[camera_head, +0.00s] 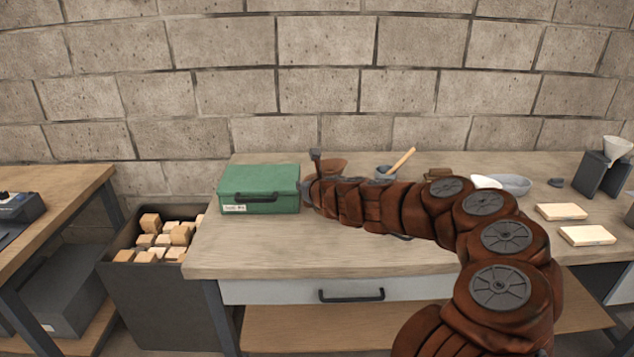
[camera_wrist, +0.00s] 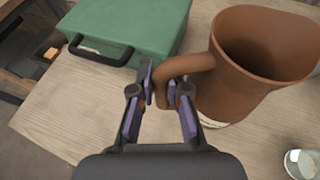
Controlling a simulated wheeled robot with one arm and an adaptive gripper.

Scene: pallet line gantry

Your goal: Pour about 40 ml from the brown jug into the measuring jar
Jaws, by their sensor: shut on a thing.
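The brown jug (camera_wrist: 258,62) fills the upper right of the wrist view, with its open mouth showing. My gripper (camera_wrist: 162,90) is shut on the jug's handle. In the head view, a small part of the jug (camera_head: 333,168) shows behind my arm, beside the gripper (camera_head: 314,172). The jug looks about upright; I cannot tell whether its base touches the table. A clear round glass vessel (camera_wrist: 302,163) is cut off at the lower right of the wrist view, apart from the jug. It may be the measuring jar; its marks and level are not visible.
A green case (camera_head: 259,188) stands on the wooden table (camera_head: 225,257) left of the jug. Behind my arm are a grey mortar with a pestle (camera_head: 400,161) and a grey bowl (camera_head: 516,184). A bin (camera_head: 150,300) of wooden blocks stands left of the table.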

